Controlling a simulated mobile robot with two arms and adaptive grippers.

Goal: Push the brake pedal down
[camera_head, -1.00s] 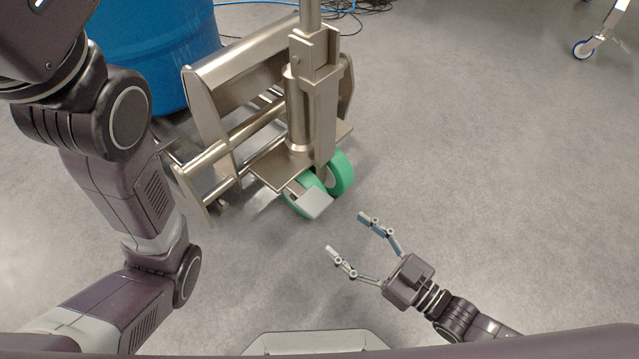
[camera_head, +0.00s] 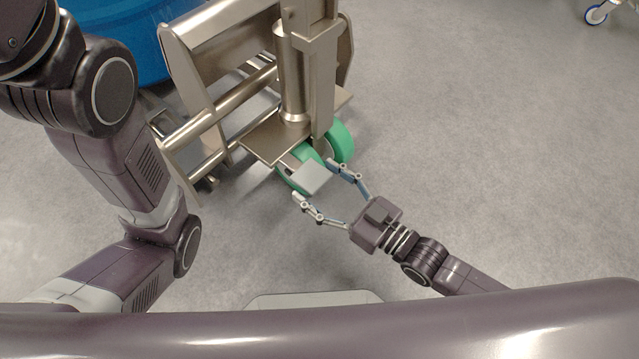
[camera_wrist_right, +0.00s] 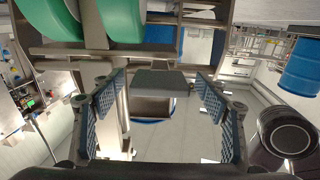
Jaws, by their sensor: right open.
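The brake pedal (camera_head: 307,178) is a flat grey plate beside the green wheels (camera_head: 340,142) at the foot of a metal trolley (camera_head: 262,135). In the right wrist view the pedal (camera_wrist_right: 162,83) shows as a grey block between the fingers. My right gripper (camera_head: 314,180) is open, with one fingertip on each side of the pedal. I cannot tell whether the fingers touch it. No left gripper shows; only my left arm is in the head view.
A blue barrel (camera_head: 120,40) stands behind the trolley at the upper left. A blue-rimmed caster (camera_head: 596,14) is at the far upper right. The grey floor (camera_head: 480,150) to the right is clear.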

